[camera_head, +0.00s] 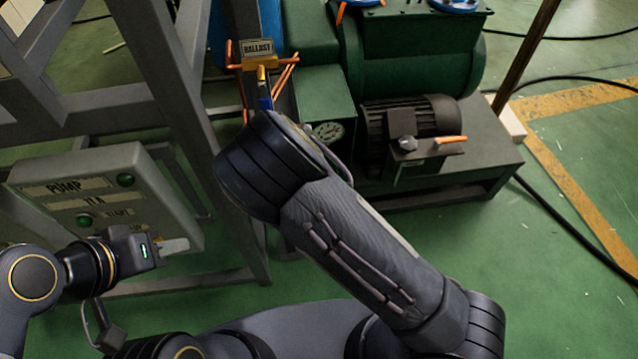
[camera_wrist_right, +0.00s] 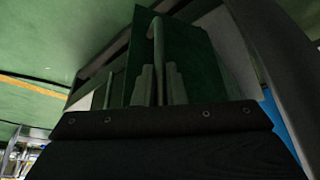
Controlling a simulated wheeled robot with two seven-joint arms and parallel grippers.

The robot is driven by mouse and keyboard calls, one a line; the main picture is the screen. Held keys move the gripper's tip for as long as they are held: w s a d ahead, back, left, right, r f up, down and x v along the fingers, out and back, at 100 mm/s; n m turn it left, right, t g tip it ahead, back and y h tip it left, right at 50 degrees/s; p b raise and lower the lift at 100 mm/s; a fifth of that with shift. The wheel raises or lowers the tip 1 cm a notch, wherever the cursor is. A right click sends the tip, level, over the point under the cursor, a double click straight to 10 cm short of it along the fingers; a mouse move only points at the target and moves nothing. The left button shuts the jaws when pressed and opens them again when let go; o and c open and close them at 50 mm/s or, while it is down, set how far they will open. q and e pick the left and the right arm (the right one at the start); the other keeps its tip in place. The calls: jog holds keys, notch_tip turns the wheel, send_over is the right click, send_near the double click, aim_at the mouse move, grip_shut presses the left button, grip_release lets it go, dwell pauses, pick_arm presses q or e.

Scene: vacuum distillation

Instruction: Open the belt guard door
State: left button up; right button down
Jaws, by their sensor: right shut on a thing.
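The belt guard door, as far as I can tell, is the dark green panel (camera_wrist_right: 195,60) in the right wrist view, with an upright bar handle (camera_wrist_right: 157,40) on it. My right gripper (camera_wrist_right: 159,85) has its fingers on either side of the lower part of this handle, shut on it. In the head view a green box-like housing (camera_head: 312,100) stands beside the motor; my right arm hides the gripper and handle there. My left gripper (camera_head: 172,246) is in front of the grey pump control box; its finger gap is not clear.
The pump box (camera_head: 75,190) and grey frame legs (camera_head: 180,70) stand at left. A black motor (camera_head: 415,125) sits right of the housing. Open green floor lies at right, crossed by cables.

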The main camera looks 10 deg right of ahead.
jog(key=shift+w+a, duration=0.15)
jog(key=c, duration=1.5)
grip_release()
jog(key=s+a+r, duration=0.1)
jog(key=s+a, duration=0.1)
jog(key=s, duration=0.1)
jog(key=s+a+r+p, duration=0.1)
jog(key=s+a, duration=0.1)
jog(key=s, duration=0.2)
jog(key=s+a+p, duration=0.1)
jog(key=s+a, duration=0.2)
jog(key=s, duration=0.1)
jog(key=shift+r, duration=0.4)
